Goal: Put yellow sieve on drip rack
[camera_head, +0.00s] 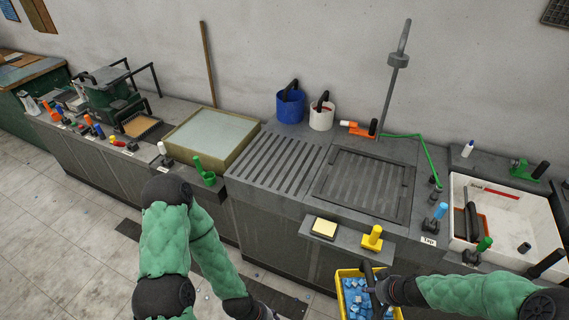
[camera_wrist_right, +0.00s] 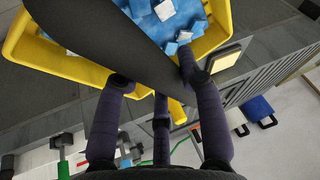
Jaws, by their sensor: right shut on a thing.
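The yellow sieve (camera_head: 342,299) is a yellow basket holding several blue and white tiles. It is in front of the counter at the bottom of the head view and fills the top of the right wrist view (camera_wrist_right: 70,63). My right gripper (camera_head: 377,286) is shut on its dark handle (camera_wrist_right: 105,38), with its fingers (camera_wrist_right: 158,82) around the bar. A grey ribbed slab (camera_head: 277,160), seemingly the drip rack, lies bare on the counter, left of and beyond the sieve. My left gripper is at the bottom edge, largely cut off.
A square grated basin (camera_head: 365,187) lies right of the ribbed slab. A yellow-handled tool (camera_head: 373,238) and a small pad (camera_head: 324,227) sit on the counter's front edge. Blue (camera_head: 290,107) and white (camera_head: 321,116) buckets stand behind. A white sink (camera_head: 510,210) is at right.

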